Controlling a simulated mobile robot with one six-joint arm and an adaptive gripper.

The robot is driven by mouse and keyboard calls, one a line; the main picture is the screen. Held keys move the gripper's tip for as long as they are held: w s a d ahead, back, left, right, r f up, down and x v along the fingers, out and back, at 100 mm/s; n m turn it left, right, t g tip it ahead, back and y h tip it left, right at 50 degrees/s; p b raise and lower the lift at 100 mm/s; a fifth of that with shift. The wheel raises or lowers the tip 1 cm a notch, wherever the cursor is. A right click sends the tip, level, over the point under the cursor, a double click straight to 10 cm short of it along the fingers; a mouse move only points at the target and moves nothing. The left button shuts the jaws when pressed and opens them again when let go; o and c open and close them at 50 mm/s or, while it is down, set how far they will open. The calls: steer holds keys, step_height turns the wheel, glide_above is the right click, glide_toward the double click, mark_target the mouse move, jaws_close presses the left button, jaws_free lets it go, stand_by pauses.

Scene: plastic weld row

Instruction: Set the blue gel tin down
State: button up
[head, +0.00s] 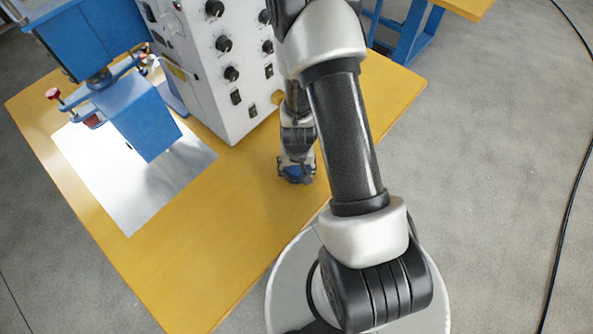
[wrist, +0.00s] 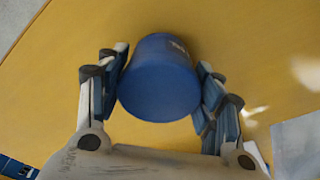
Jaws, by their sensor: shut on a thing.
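The blue gel tin (wrist: 158,88) is between the two fingers of my gripper (wrist: 161,90) in the wrist view, with a finger against each side. Some pale lettering shows near its far edge. In the head view my gripper (head: 297,175) points down over the yellow table (head: 240,215), and a small part of the blue tin (head: 295,173) shows between the fingers. The tin is low, at or just above the tabletop; I cannot tell whether it touches.
A white control box with black knobs (head: 228,70) stands behind and left of my gripper. A blue welding press (head: 140,115) stands over a shiny metal plate (head: 120,185) at the left. Yellow tabletop in front of the gripper is clear. A black cable (head: 570,200) lies on the floor at right.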

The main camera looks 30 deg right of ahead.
steer(key=shift+f, duration=0.3)
steer(key=shift+f, duration=0.15)
steer(key=o, duration=1.3)
